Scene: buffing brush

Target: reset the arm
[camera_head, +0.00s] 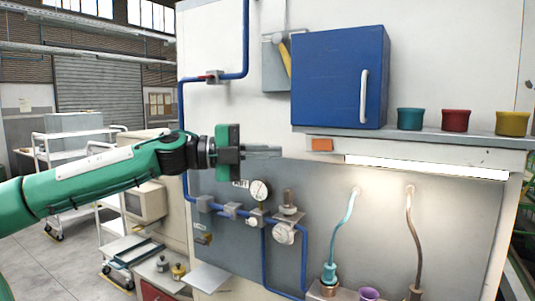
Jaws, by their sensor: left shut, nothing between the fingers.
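My left arm (95,180) is green and black and reaches in from the left. My left gripper (278,152) is at its end, shut and empty, with its fingers pointing right. It is in front of the grey wall panel, to the lower left of a blue cabinet (338,78). In the picture it lies above a round pressure gauge (260,190). It holds nothing. My right gripper is not in view.
A shelf (420,147) carries a teal cup (410,118), a red cup (455,120) and a yellow cup (511,123). Blue pipes (182,130) run along the wall. A purple cup (369,294) is at the bottom. White carts (75,150) stand at the left, with open floor beside them.

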